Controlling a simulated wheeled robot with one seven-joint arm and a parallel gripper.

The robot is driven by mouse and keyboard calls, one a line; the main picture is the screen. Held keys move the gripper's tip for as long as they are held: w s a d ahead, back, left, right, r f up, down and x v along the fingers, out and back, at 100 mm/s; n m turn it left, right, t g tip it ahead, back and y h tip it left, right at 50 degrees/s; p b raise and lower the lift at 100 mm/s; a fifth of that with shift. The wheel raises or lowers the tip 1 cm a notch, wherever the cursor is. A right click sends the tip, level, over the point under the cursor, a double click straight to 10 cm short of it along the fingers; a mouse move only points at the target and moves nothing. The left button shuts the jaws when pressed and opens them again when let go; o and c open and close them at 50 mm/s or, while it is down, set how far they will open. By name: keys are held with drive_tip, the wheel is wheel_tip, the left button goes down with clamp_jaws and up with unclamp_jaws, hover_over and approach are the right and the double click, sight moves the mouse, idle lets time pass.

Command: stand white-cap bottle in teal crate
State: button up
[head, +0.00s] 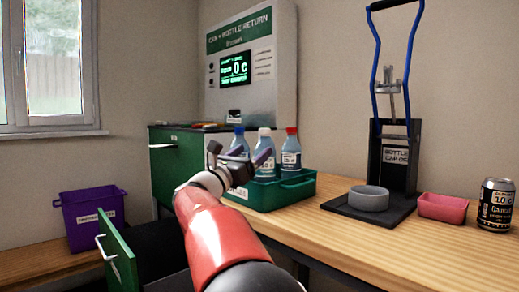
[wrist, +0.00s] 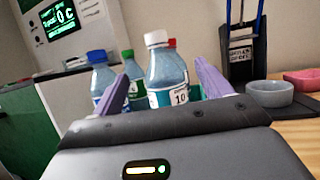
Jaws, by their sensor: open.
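The white-cap bottle (head: 265,145) stands upright, clear with a teal-and-white label, between a blue-cap bottle (head: 239,142) and a red-cap bottle (head: 291,150) in the head view. The teal crate (head: 275,197) is at these bottles; its front wall hides their bases, so I cannot tell exactly where the white-cap bottle rests. My gripper (head: 240,158) is open, its purple fingers in front of the bottles. In the wrist view the white-cap bottle (wrist: 165,72) shows between the fingertips (wrist: 163,84), nearer the right one. Its lower part is hidden by my gripper. I cannot tell whether they touch.
A green-cap bottle (wrist: 133,75) shows beside the blue-cap one in the wrist view. Right of the crate are a bottle-cap press (head: 390,160), a grey bowl (head: 369,198), a pink tray (head: 442,207) and a black can (head: 496,205).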

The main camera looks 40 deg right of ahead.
drive_tip(key=v, duration=0.6)
drive_tip(key=shift+a, duration=0.3)
drive_tip(key=shift+s+f, duration=0.1)
drive_tip(key=s+a+f+m+g+y, duration=0.1)
drive_tip(key=s+a+f+m+y, duration=0.2)
drive_tip(key=s+f+m+y, duration=0.95)
drive_tip(key=s+a+f+m+y, duration=0.4)
drive_tip(key=s+a+f, duration=0.2)
drive_tip(key=a+f, duration=0.4)
drive_tip(key=s+a+f+m+t+y, duration=0.1)
drive_tip(key=s+a+f+m+y, duration=0.3)
drive_tip(key=s+a+f, duration=0.3)
wheel_tip(320, 180, down, 3)
drive_tip(key=a+y, duration=0.1)
drive_tip(key=a, duration=0.1)
drive_tip(key=shift+s+a, duration=0.2)
drive_tip(key=shift+a, duration=0.2)
drive_tip(key=shift+r, duration=0.2)
